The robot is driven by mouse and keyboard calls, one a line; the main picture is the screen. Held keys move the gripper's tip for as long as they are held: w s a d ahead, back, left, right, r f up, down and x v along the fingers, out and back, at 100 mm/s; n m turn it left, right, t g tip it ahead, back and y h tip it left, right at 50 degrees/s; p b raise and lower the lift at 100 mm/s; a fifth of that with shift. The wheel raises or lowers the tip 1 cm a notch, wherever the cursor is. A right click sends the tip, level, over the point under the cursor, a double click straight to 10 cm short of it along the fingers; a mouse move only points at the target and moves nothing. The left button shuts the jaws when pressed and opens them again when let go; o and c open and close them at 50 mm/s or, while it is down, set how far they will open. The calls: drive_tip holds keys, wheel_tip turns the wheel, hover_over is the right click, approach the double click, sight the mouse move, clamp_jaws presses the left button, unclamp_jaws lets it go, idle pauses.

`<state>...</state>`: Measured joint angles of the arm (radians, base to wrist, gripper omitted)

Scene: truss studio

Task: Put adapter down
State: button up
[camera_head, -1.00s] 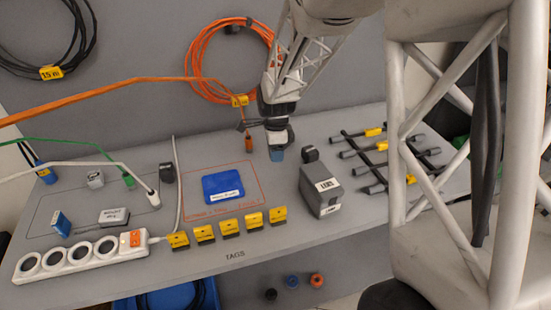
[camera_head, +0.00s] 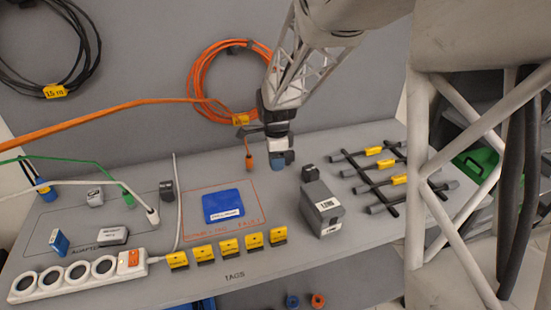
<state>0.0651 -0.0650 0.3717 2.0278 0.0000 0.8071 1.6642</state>
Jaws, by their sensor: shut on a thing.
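My gripper (camera_head: 278,138) points down and is shut on a small adapter (camera_head: 277,159) with a blue lower part and a pale upper part. It is near the back of the grey bench (camera_head: 345,260), beyond the blue box. A gap between the adapter and the bench is hard to judge. At the left, the outlined adapter area (camera_head: 83,252) holds a blue adapter (camera_head: 58,242), a grey labelled adapter (camera_head: 112,236), another grey adapter (camera_head: 95,197) and a dark adapter (camera_head: 166,190).
An orange cable's plug (camera_head: 248,161) hangs just left of my gripper. A blue box (camera_head: 223,206) lies in an orange outline, with yellow tags (camera_head: 230,247) in front. A grey label printer (camera_head: 321,210) and a dark rack (camera_head: 375,178) stand right. A white power strip (camera_head: 75,275) lies front left.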

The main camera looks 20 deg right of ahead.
drive_tip(key=shift+a, duration=0.15)
drive_tip(key=shift+a, duration=0.6)
drive_tip(key=r+n, duration=0.1)
drive_tip(key=n, duration=0.1)
hover_over(222, 204)
drive_tip(key=shift+s, duration=0.1)
drive_tip(key=shift+f, duration=3.1)
drive_tip(key=shift+f, duration=1.85)
drive_tip(key=shift+f, duration=0.1)
